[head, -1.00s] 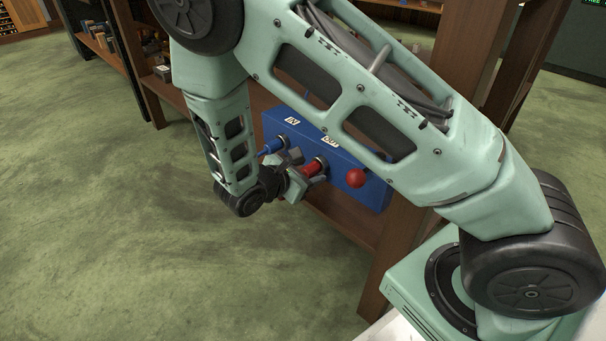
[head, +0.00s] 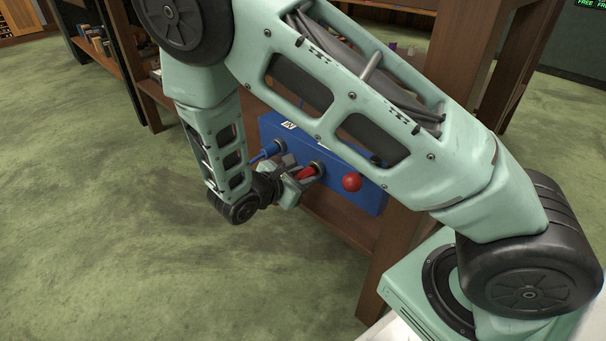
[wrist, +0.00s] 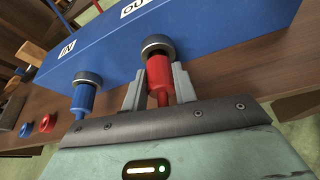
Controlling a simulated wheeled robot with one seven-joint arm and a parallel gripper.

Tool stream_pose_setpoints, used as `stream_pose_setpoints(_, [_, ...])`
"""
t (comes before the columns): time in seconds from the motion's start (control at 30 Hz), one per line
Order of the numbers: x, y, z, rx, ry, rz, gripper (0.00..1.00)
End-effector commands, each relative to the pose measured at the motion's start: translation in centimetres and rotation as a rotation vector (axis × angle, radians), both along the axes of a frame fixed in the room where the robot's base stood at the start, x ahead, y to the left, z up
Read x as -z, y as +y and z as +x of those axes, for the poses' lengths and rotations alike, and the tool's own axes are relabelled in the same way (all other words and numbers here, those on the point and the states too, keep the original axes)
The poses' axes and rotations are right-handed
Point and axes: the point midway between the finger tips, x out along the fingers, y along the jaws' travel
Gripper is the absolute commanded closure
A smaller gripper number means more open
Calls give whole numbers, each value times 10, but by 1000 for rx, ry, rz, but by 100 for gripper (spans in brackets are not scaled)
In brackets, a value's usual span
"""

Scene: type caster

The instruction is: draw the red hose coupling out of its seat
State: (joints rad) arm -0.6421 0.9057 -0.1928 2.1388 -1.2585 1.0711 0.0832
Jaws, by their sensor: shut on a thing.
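The red hose coupling (wrist: 158,72) stands between my gripper's two grey fingers in the wrist view, its far end at a dark ring seat (wrist: 157,45) under the OUT label. I cannot tell how deep it still sits in the ring. My gripper (wrist: 160,88) is shut on the coupling. In the head view the red coupling (head: 306,172) shows between my gripper (head: 291,178) and the blue box (head: 335,178). A blue coupling (wrist: 83,98) sits in the neighbouring seat under the IN label.
A red ball knob (head: 352,183) sticks out of the box right of the coupling. The box is on a brown wooden shelf (head: 345,225). Small red rings (wrist: 46,123) lie left in the wrist view. Green floor in front is clear.

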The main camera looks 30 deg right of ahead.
Motion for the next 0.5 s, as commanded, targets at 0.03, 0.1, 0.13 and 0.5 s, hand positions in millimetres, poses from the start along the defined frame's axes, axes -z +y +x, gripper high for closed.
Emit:
stream_pose_setpoints(0.03, [-1,1,0,0,0,0,100])
stream_pose_setpoints(0.1, [-1,3,-1,0,0,-1,100])
stream_pose_setpoints(0.13, [-1,3,-1,0,0,-1,100])
stream_pose_setpoints(0.5, [-1,12,-2,-1,-1,-1,100])
